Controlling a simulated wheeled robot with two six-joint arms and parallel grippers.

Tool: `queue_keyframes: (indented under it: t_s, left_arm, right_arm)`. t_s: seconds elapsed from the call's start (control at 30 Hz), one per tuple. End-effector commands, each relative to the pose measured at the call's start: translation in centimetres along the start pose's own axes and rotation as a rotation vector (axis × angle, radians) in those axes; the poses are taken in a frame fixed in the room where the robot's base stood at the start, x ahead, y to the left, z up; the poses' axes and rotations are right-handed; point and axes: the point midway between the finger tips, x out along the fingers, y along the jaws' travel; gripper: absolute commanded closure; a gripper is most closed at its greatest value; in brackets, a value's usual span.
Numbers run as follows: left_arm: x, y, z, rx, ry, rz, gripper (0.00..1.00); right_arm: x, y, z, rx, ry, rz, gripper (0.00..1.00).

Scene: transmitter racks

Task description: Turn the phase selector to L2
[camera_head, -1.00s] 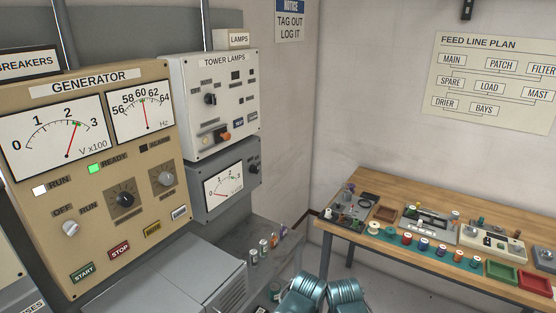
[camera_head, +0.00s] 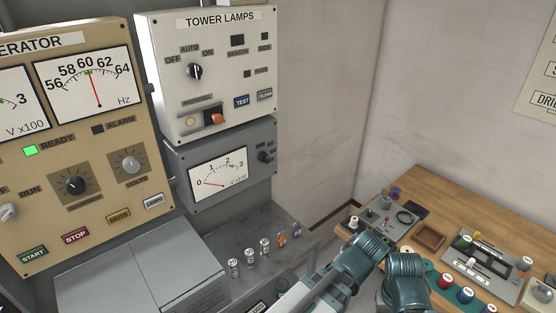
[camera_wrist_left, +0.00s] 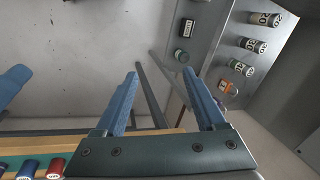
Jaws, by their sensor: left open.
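A small dark knob (camera_head: 264,157) sits at the right of the grey meter panel (camera_head: 222,165), under the tower lamps panel. I take it for the phase selector; its marks are too small to read, so its setting cannot be told. The meter's red needle is near 0. In the left wrist view my left gripper (camera_wrist_left: 160,73) is open, with nothing between its blue fingers. In the head view my teal arm parts are low in the picture, below and right of the knob and apart from it; fingertips do not show. A blue part at the wrist view's left edge may be my right gripper.
Several labelled cylinders (camera_head: 250,253) stand on the grey ledge below the meter panel. The generator panel (camera_head: 92,150) is at left. A wooden bench (camera_head: 455,215) with trays and spools is at right. The space in front of the knob looks clear.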

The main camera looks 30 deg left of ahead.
Motion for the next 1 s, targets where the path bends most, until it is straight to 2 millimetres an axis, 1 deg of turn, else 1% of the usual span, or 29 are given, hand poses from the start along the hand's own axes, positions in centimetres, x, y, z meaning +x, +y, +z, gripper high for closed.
queue_keyframes:
  t_s: [0.03, 0.07, 0.1, 0.17, 0.2, 0.27, 0.3, 0.4, 0.5, 0.6, 0.7, 0.83, 1.0]
  left_arm:
    - [0.9, -2.0, -2.2, -0.124, 0.036, -0.086, 0.28]
    - [1.1, -3.4, -3.4, -0.207, 0.066, -0.143, 0.28]
    - [1.1, -5.4, -4.9, -0.325, 0.115, -0.22, 0.28]
    - [0.9, -8.7, -7.2, -0.502, 0.207, -0.333, 0.28]
    - [0.6, -10.7, -8.6, -0.613, 0.279, -0.401, 0.28]
    - [-0.3, -13.6, -10.4, -0.77, 0.397, -0.492, 0.28]
    - [-1.0, -15.3, -11.6, -0.862, 0.483, -0.543, 0.28]
    - [-3.1, -19.0, -14.1, -1.055, 0.699, -0.637, 0.28]
    - [-5.3, -21.6, -15.9, -1.186, 0.899, -0.689, 0.28]
    - [-7.0, -23.2, -17.1, -1.266, 1.055, -0.71, 0.28]
    - [-8.2, -24.0, -17.8, -1.309, 1.159, -0.713, 0.28]
    - [-9.0, -24.5, -18.1, -1.331, 1.219, -0.713, 0.28]
    - [-9.0, -24.9, -18.1, -1.336, 1.226, -0.713, 0.28]
  right_arm:
    - [0.8, -0.1, 0.0, 0.0, 0.0, 0.0, 0.5]
    - [1.1, -0.1, -0.1, 0.0, 0.0, 0.0, 0.5]
    - [1.5, -0.1, -0.1, 0.0, 0.0, 0.0, 0.5]
    - [2.1, -0.2, -0.1, 0.0, 0.0, 0.0, 0.5]
    - [2.5, -0.2, -0.1, 0.0, 0.0, 0.0, 0.5]
    - [3.0, -0.3, -0.2, 0.0, 0.0, 0.0, 0.5]
    - [3.3, -0.3, -0.2, 0.001, 0.0, 0.0, 0.5]
    - [3.9, -0.4, -0.2, 0.001, 0.0, 0.0, 0.5]
    - [4.5, -0.4, -0.3, 0.001, 0.0, 0.0, 0.5]
    - [4.8, -0.5, -0.3, 0.001, 0.0, 0.0, 0.5]
    - [5.0, -0.5, -0.3, 0.001, 0.0, 0.0, 0.5]
    - [5.0, -0.5, -0.3, 0.001, 0.0, 0.0, 0.5]
    - [5.0, -0.5, -0.3, 0.001, 0.0, 0.0, 0.5]
